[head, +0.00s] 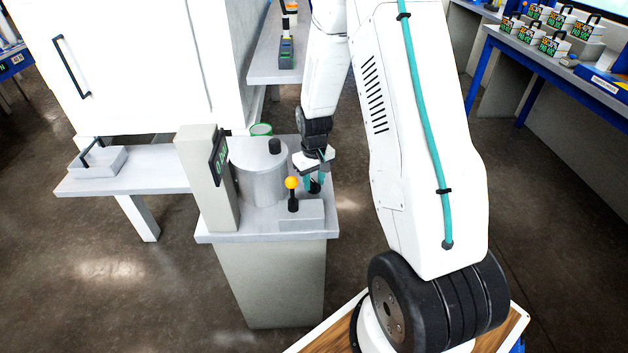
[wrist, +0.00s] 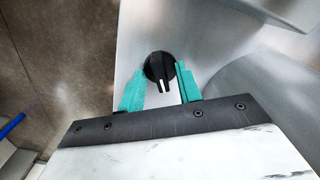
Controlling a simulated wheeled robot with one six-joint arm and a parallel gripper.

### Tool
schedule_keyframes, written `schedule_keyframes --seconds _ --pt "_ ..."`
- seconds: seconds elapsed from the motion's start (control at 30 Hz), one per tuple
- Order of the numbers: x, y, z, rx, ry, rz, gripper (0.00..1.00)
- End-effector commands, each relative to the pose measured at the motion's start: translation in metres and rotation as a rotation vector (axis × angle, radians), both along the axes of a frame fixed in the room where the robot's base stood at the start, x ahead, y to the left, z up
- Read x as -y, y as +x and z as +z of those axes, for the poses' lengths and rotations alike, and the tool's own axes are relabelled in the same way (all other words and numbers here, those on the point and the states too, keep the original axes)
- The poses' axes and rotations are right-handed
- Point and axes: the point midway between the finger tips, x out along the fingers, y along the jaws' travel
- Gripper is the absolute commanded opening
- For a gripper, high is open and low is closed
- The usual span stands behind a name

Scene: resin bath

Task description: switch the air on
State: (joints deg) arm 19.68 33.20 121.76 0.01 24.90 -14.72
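A round black knob (wrist: 160,68) with a white pointer line sits on the grey bench top in the wrist view. Its line points toward the bottom of the picture. It also shows in the head view (head: 314,188), partly hidden by my gripper. My gripper (head: 315,181) points down over it, its teal fingers apart on either side of the knob in the wrist view (wrist: 160,75). Small gaps seem to remain beside the knob. A lever with a yellow ball (head: 291,183) stands upright on a grey block nearby. No label shows which control is the air.
A metal cylinder (head: 258,180) with a black-knobbed lid stands left of my gripper. A white cabinet (head: 130,65) stands behind. A shallow tray (head: 99,163) lies far left.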

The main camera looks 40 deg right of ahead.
Motion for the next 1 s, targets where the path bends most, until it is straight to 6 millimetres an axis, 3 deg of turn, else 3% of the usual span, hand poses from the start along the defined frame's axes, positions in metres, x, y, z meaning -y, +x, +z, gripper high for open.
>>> schedule_keyframes --seconds 0.17,0.6,1.0 --pt "0.000 0.000 0.004 0.000 0.000 0.001 0.34" --pt "0.001 0.000 0.070 0.001 0.000 0.000 0.34" --pt "0.001 0.000 0.078 0.000 0.000 0.000 0.34"
